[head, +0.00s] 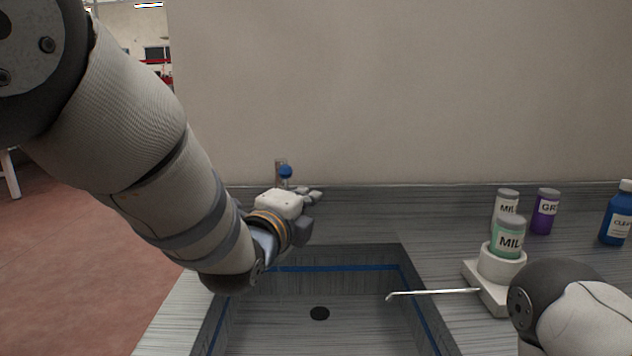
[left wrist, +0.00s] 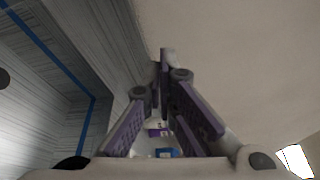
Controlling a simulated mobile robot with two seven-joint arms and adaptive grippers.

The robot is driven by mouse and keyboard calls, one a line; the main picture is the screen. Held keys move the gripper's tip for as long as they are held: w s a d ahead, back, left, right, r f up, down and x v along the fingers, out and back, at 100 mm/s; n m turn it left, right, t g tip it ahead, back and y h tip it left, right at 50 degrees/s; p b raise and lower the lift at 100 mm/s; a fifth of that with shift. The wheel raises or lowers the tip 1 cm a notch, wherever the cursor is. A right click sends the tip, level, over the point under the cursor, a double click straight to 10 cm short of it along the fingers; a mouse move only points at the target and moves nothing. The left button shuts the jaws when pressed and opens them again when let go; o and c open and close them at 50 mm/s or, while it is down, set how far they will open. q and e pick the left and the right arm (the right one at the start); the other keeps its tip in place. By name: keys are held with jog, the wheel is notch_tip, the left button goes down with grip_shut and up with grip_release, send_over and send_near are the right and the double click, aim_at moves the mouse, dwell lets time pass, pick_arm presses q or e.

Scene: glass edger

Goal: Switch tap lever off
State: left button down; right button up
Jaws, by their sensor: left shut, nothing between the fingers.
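A small tap (head: 281,163) with a blue part (head: 286,171) stands at the back edge of the sink, against the wall. Its lower part is hidden behind my left gripper (head: 314,196), so I cannot tell the lever's position. My left gripper is shut and empty, just in front of and to the right of the tap, with its fingers pointing right. I cannot tell whether it touches the tap. In the left wrist view the gripper (left wrist: 163,65) has its fingers close together, and no tap is clearly seen. My right gripper is out of view.
The sink basin (head: 275,325) has a drain and a blue stripe. A white stand (head: 494,297) with a thin metal rod (head: 432,293) reaches over its right side. A green-labelled jar (head: 508,239), purple jar (head: 545,211) and blue bottle (head: 617,215) stand at right.

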aim_at(284, 167)
pick_arm(q)
jog(key=shift+a, duration=0.25)
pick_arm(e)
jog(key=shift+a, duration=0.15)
pick_arm(q)
jog(key=f+b+x, duration=0.2)
jog(key=b+x, duration=0.1)
jog(key=x, duration=0.7)
jog(key=a+r, duration=0.3)
jog(key=shift+a, duration=0.35)
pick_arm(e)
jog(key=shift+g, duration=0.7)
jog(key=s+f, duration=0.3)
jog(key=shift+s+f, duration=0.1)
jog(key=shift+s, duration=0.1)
pick_arm(q)
jog(key=shift+f, duration=0.1)
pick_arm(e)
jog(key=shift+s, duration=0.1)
